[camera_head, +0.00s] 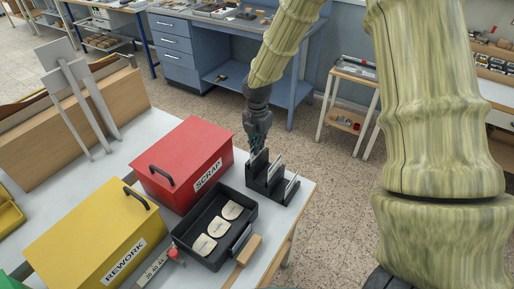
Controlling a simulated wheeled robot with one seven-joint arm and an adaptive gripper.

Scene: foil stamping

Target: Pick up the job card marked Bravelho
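A black slotted rack (262,191) stands near the right corner of the light table and holds upright thin cards. One pale card (291,188) shows at its front right, and another pale card (277,167) stands behind it. Any writing on them is too small to read, so I cannot tell which is marked Bravelho. My gripper (254,146) points down at the back left of the rack, very close to the cards. Its fingertips are small and partly hidden by the rack and cards, so whether it is open or holds a card is unclear.
A red SCRAP box (185,160) stands just left of the rack. A black tray (181,238) with pale rounded pieces lies in front, beside a wooden-handled tool (249,248). A yellow REWORK box (92,240) is further left. The table's right edge (302,205) is close to the rack.

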